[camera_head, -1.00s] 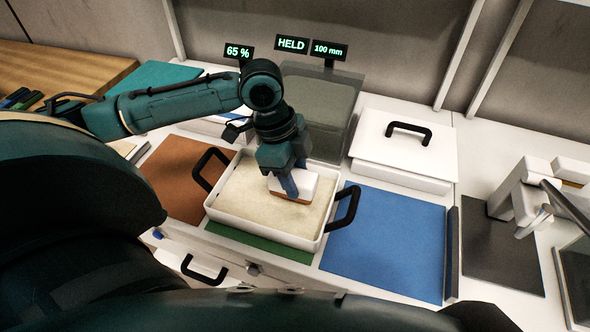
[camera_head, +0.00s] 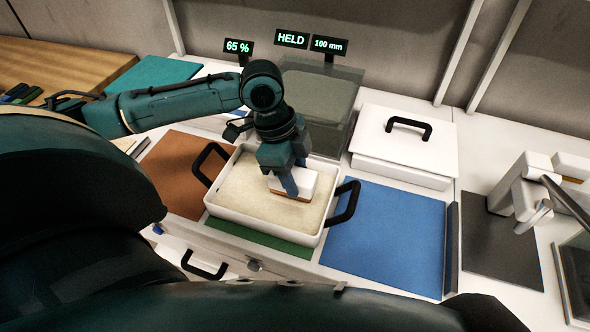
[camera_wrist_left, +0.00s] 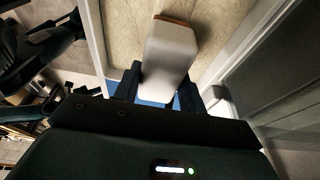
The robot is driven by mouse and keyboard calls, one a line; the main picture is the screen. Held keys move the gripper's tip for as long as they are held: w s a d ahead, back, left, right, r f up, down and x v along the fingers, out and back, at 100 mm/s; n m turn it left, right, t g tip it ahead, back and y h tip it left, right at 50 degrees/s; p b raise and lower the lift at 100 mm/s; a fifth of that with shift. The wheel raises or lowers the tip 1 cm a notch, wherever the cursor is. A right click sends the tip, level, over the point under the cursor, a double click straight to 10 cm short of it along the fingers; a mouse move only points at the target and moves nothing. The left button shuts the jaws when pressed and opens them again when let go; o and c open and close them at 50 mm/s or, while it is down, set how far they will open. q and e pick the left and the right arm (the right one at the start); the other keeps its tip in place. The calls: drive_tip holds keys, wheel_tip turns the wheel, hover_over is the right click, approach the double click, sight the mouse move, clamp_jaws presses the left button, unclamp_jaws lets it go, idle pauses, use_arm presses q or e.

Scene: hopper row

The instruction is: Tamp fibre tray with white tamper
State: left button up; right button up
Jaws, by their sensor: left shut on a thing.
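The fibre tray (camera_head: 228,212) is white with two black side handles and holds a pale, fairly level fibre fill. It stands on a green mat (camera_head: 262,240). My left gripper (camera_head: 290,187) is shut on the white tamper (camera_head: 308,184), a white block with a brown underside, over the right part of the fill. The tamper also shows in the left wrist view (camera_wrist_left: 170,52). I cannot tell whether its underside touches the fibre. My right gripper is not in view.
A clear-walled hopper (camera_head: 330,105) stands behind the tray, with displays reading 65 %, HELD and 100 mm above. A white lidded box (camera_head: 400,150) is at back right. A blue mat (camera_head: 385,240) and a brown mat (camera_head: 175,170) lie bare beside the tray.

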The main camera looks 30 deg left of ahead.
use_arm(q)
drive_tip(key=shift+f, duration=0.95)
drive_tip(key=shift+f, duration=0.1)
idle(0.9)
wheel_tip(320, 180, up, 3)
drive_tip(key=shift+f+p, duration=0.15)
drive_tip(key=shift+p, duration=0.3)
drive_tip(key=shift+r, duration=2.25)
drive_tip(key=shift+a, duration=0.15)
